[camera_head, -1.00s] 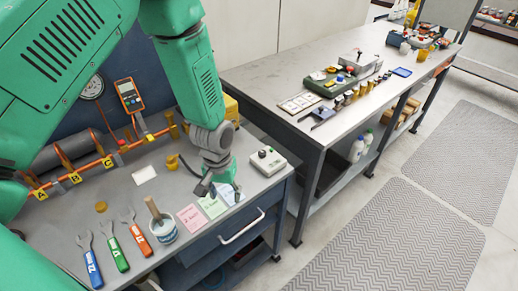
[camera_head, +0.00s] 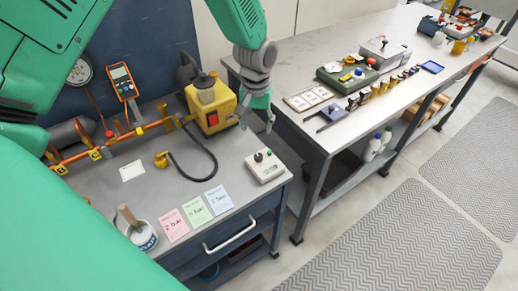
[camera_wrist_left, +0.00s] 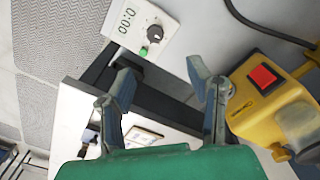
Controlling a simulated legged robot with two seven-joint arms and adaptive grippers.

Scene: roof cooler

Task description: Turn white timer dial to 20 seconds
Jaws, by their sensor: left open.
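The timer is a white box (camera_head: 264,167) near the right edge of the left bench, with a small dark knob on top. In the left wrist view the timer (camera_wrist_left: 128,12) shows a digital readout of zeros, a dark grey dial (camera_wrist_left: 155,34) and a green button (camera_wrist_left: 143,50). The white part is the case; the dial looks dark. My left gripper (camera_head: 257,120) is raised behind the timer, apart from it. In the left wrist view the left gripper (camera_wrist_left: 160,72) has its two fingers spread with nothing between them. My right gripper is not in view.
A yellow pump (camera_head: 210,104) with a red switch and black hose stands close left of my gripper. Coloured cards (camera_head: 195,212) and a tub (camera_head: 142,236) lie left of the timer. A second bench (camera_head: 300,122) with several small items stands to the right.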

